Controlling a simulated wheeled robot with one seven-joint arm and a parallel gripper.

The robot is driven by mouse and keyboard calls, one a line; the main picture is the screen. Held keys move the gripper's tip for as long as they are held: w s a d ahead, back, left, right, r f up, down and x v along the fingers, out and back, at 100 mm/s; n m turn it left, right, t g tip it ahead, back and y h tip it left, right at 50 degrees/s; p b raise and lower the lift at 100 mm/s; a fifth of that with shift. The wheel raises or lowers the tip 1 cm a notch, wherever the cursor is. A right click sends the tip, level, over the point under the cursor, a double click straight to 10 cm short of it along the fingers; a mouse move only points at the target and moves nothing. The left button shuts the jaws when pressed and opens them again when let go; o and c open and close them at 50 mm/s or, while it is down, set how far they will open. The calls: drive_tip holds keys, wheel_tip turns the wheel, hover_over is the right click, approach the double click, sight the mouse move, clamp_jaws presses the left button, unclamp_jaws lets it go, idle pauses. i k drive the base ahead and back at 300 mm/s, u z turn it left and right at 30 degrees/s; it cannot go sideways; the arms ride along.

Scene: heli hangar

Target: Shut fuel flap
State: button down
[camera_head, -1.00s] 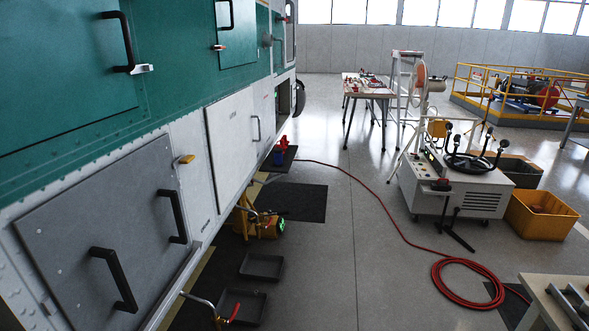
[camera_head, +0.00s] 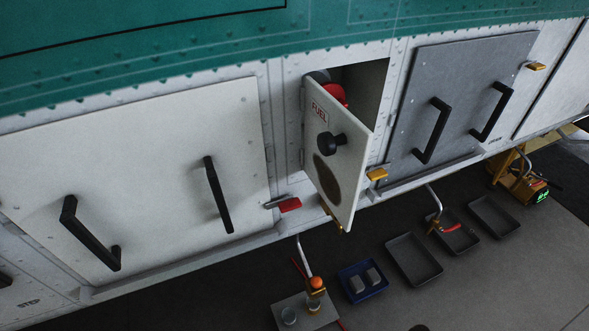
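The fuel flap (camera_head: 337,175) is a white door marked "FUEL" in red, with a round black knob (camera_head: 331,142) and a dark oval patch below it. It stands open, swung out from the helicopter's side on its left edge. Behind it is the open fuel recess (camera_head: 367,88), where part of a red item (camera_head: 334,92) and a dark round part show; the flap hides the rest. My gripper is not in view.
A white panel (camera_head: 150,185) with black handles is left of the flap, a grey panel (camera_head: 455,100) with handles right of it. Yellow latch (camera_head: 377,174) and red latch (camera_head: 289,205) stick out nearby. Trays (camera_head: 414,259), a blue bin (camera_head: 362,281) and drain pipes stand below.

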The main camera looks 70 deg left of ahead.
sight(319, 160)
drive_tip(key=z, duration=0.1)
drive_tip(key=k, duration=0.15)
drive_tip(key=z, duration=0.25)
drive_tip(key=i, duration=0.65)
drive_tip(key=u, duration=2.1)
drive_tip(key=k, duration=0.2)
drive_tip(key=u, duration=0.15)
